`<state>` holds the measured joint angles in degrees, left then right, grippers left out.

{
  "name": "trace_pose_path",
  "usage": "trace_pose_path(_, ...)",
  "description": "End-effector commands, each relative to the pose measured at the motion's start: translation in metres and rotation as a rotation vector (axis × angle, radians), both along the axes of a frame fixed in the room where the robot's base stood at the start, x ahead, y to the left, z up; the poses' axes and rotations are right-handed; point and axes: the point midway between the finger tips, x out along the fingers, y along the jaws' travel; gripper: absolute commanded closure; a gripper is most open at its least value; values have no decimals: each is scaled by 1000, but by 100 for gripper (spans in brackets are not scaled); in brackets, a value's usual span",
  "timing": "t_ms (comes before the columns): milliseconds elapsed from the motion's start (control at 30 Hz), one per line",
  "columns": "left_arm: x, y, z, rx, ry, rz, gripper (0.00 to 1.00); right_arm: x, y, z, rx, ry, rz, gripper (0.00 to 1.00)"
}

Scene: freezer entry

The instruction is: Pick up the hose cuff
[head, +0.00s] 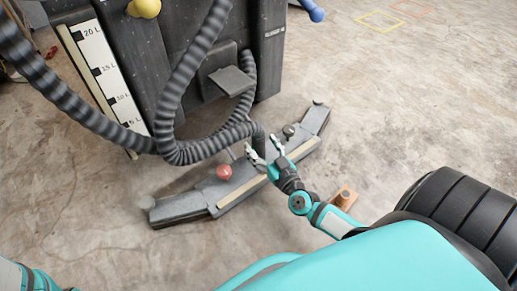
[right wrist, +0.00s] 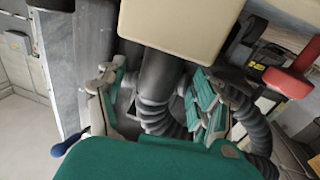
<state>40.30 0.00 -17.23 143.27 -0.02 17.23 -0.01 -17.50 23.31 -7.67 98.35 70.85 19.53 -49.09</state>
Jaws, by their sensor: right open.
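The hose cuff (head: 258,136) is a smooth dark grey sleeve at the lower end of the ribbed hose (head: 182,92), just above the floor nozzle. In the right wrist view the cuff (right wrist: 158,72) stands between the teal-padded fingers, with hose ribs below it. My right gripper (head: 263,149) is open around the cuff in the head view. The right wrist view shows its spread fingers (right wrist: 156,84) on either side, with no clear grip on it. The cuff's upper end is hidden behind a cream block. My left gripper is not in view.
A grey floor nozzle (head: 192,203) with a red knob (head: 224,171) lies under the hose. The dark machine body (head: 135,62) with a white level scale (head: 103,75) stands behind. A small orange-brown block (head: 346,199) lies near my right arm.

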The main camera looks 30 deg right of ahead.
Motion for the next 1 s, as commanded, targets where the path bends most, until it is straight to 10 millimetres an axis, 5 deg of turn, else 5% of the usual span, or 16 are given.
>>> trace_pose_path(200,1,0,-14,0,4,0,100,23,-2,-2,1,0,-1,31)
trace_pose_path(433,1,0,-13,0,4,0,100,24,-2,0,0,1,0,31)
trace_pose_path(900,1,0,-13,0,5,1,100,23,-2,-1,0,1,0,93)
trace_pose_path(1000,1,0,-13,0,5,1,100,23,-2,-1,0,1,0,97)
